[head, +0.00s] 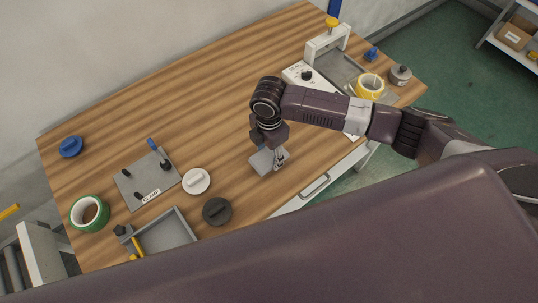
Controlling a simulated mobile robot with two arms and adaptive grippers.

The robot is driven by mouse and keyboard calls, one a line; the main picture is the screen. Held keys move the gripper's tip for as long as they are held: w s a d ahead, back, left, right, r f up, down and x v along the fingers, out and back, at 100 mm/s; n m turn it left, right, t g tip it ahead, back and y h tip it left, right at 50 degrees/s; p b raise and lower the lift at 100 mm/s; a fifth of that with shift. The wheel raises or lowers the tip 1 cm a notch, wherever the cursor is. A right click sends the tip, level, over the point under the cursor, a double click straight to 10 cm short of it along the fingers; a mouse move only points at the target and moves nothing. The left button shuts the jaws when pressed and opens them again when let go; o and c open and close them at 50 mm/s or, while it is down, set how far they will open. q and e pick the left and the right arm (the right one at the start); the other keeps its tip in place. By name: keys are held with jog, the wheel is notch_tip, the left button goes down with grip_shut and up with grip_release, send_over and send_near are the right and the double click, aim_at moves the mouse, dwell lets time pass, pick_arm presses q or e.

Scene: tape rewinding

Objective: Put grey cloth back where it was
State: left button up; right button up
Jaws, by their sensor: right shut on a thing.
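The grey cloth (260,163) is a small flat grey piece at the front middle of the wooden table. My right gripper (279,163) points down at its right side and is shut on it. The gripper hides part of the cloth, and I cannot tell whether the cloth lies on the table or is held just above it. My left gripper is not in view.
Left on the table (190,85) are a clamp plate (135,187), a green tape roll (89,213), white (196,181) and dark (217,211) discs, and a grey tray (165,232). A yellow tape roll (369,86) is at the right. The table's back middle is clear.

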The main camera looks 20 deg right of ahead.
aim_at(269, 156)
jog(key=shift+f, duration=1.05)
jog(key=shift+f, duration=0.1)
jog(key=o, duration=1.1)
notch_tip(269, 156, up, 12)
jog(key=b, duration=0.2)
jog(key=shift+a, duration=0.1)
